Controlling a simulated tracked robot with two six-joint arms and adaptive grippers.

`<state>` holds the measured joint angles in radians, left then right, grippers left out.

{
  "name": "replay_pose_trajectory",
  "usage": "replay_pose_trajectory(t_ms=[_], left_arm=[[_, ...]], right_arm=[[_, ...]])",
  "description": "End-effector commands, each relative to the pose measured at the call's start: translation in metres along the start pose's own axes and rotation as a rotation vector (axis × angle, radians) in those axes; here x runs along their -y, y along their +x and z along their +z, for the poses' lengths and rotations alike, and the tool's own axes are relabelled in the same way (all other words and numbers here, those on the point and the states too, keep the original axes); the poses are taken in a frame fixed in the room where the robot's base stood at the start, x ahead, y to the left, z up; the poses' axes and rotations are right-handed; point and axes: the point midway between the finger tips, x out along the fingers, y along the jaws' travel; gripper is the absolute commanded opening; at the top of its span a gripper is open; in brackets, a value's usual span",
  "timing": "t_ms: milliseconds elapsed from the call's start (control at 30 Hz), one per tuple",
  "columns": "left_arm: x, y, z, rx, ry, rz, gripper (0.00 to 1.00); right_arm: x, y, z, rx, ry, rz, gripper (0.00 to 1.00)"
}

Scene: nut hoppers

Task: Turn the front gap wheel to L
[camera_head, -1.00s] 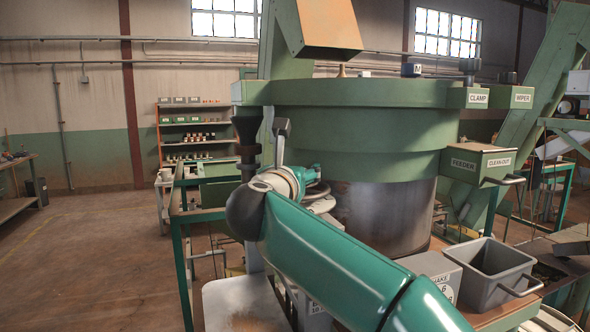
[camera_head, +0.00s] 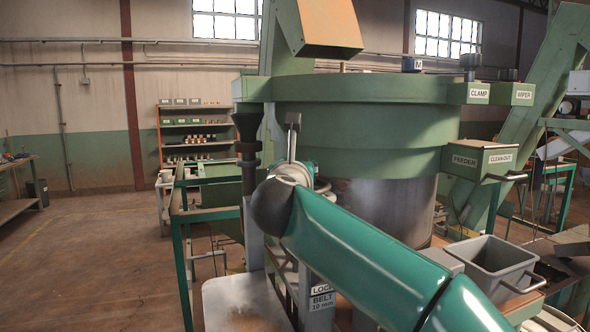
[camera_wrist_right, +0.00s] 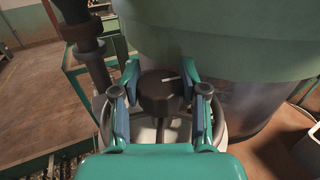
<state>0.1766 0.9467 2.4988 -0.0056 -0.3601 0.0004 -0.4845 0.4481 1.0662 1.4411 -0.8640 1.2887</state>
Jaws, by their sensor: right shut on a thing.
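In the right wrist view a dark round wheel (camera_wrist_right: 160,95) with a white pointer line on top sits between the fingers of my right gripper (camera_wrist_right: 160,72). The fingers are closed against its two sides. The white line points to the right in that view. No letters around the wheel are readable there. In the head view my right arm covers the wheel, and the fingers cannot be made out. My left gripper is in neither view.
The large green bowl (camera_head: 360,125) stands right behind the wheel. A dark funnel pipe (camera_head: 248,150) stands to the left. A grey bin (camera_head: 490,266) is at the right. A label reading LOCK BELT 10 mm (camera_head: 322,297) shows below my arm. Open floor lies at left.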

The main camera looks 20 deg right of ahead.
Motion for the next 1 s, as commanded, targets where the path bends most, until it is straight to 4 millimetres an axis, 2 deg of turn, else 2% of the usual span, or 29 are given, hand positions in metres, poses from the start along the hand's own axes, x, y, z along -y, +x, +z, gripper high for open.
replay_pose_trajectory(t_ms=[33,67,200,500,667,867,1000], left_arm=[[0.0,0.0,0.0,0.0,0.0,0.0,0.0],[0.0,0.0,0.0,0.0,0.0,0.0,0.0],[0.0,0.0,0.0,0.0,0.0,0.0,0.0],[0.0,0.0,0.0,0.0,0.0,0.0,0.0],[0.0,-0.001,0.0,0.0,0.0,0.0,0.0],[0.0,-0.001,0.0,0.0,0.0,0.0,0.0],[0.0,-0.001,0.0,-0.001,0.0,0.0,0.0]], right_arm=[[0.0,0.0,0.0,-0.001,-0.001,0.0,0.08],[0.0,0.0,0.0,-0.001,-0.001,0.0,0.46],[0.0,0.0,0.0,-0.001,-0.001,0.0,0.69],[0.0,0.0,0.0,-0.001,-0.001,-0.001,0.69],[0.0,-0.007,0.0,-0.002,-0.001,0.0,0.69],[0.0,-0.03,0.0,0.0,-0.002,0.001,0.69],[-0.001,-0.053,-0.001,-0.004,-0.001,0.002,0.69]])
